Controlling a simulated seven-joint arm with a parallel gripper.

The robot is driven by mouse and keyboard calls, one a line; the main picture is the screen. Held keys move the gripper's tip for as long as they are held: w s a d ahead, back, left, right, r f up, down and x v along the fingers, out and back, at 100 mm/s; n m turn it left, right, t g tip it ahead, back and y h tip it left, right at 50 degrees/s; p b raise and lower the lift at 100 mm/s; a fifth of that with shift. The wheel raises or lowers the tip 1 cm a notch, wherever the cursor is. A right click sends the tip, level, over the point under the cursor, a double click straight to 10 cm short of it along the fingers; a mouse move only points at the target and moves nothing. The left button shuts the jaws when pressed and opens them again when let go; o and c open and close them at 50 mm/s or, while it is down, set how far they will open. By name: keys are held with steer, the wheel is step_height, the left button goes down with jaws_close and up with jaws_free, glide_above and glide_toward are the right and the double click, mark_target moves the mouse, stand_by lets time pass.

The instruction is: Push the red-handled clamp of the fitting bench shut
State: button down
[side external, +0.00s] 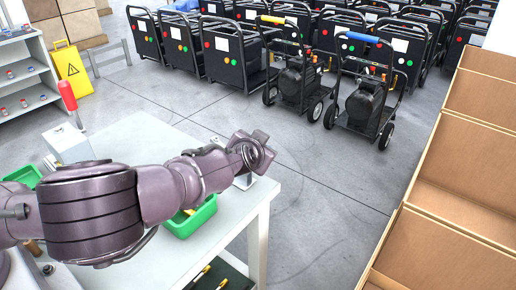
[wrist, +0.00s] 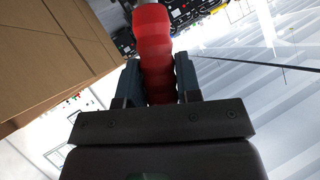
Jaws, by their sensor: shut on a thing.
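A red handle (wrist: 152,45) fills the upper middle of the wrist view, with a grey metal rod at its far end. My gripper (wrist: 159,80) is shut on this handle, with one dark finger on each side of it. In the side external view my wrist hides the fingers and the held handle. A metal plate (side external: 244,181) shows just below my wrist at the bench edge. Another red handle (side external: 67,95) stands upright and slightly tilted on a white block (side external: 68,143) at the left, far from my gripper. The clamp's lower parts cannot be made out.
A green bin (side external: 190,220) sits on the pale bench (side external: 225,232) under my arm. Cardboard boxes (side external: 450,180) stand at the right. Black wheeled machines (side external: 300,80) fill the back. The floor between bench and machines is clear.

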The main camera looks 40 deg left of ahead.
steer(key=c, duration=0.8)
jaws_free()
steer(key=shift+r, duration=0.1)
steer(key=v, duration=1.3)
steer(key=shift+c, duration=0.5)
